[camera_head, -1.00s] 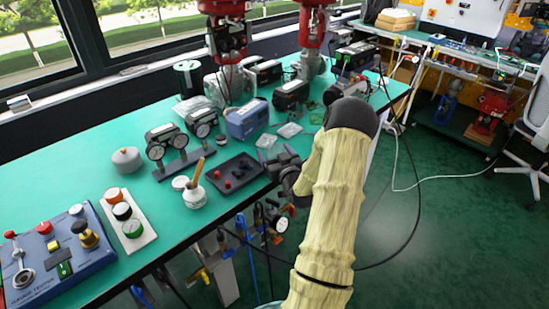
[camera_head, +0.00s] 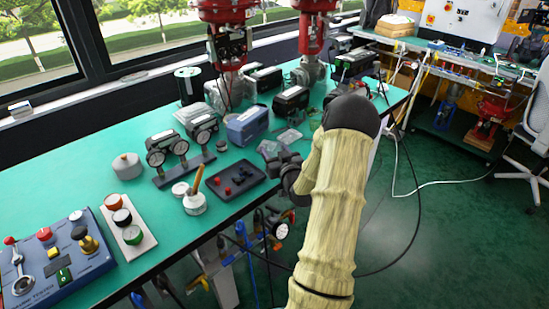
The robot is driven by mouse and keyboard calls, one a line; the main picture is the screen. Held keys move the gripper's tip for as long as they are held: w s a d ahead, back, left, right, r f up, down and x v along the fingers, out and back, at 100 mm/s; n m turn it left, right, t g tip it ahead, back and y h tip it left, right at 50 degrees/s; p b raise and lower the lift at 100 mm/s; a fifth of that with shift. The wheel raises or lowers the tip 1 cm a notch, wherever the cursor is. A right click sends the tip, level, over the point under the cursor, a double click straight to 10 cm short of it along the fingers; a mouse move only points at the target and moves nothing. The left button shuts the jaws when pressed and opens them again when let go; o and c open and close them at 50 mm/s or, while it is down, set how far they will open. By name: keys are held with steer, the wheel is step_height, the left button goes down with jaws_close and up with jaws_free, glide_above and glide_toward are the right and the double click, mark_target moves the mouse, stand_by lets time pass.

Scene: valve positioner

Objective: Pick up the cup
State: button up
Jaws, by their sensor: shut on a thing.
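My gripper (camera_head: 277,159) is dark and sits at the far end of my pale-sleeved arm, over the bench's front edge, just right of the black tray. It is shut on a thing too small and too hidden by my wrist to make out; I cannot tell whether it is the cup. No plain cup shows clearly. The most cup-like thing is a small white pot (camera_head: 195,205) with a wooden-handled tool standing in it, on the bench left of the tray and apart from my gripper.
Clear packets lie behind my gripper. Bare bench shows at the left.

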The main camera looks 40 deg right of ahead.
step_height(320, 180, up, 7)
steer(key=shift+f, duration=0.2)
stand_by(0.6)
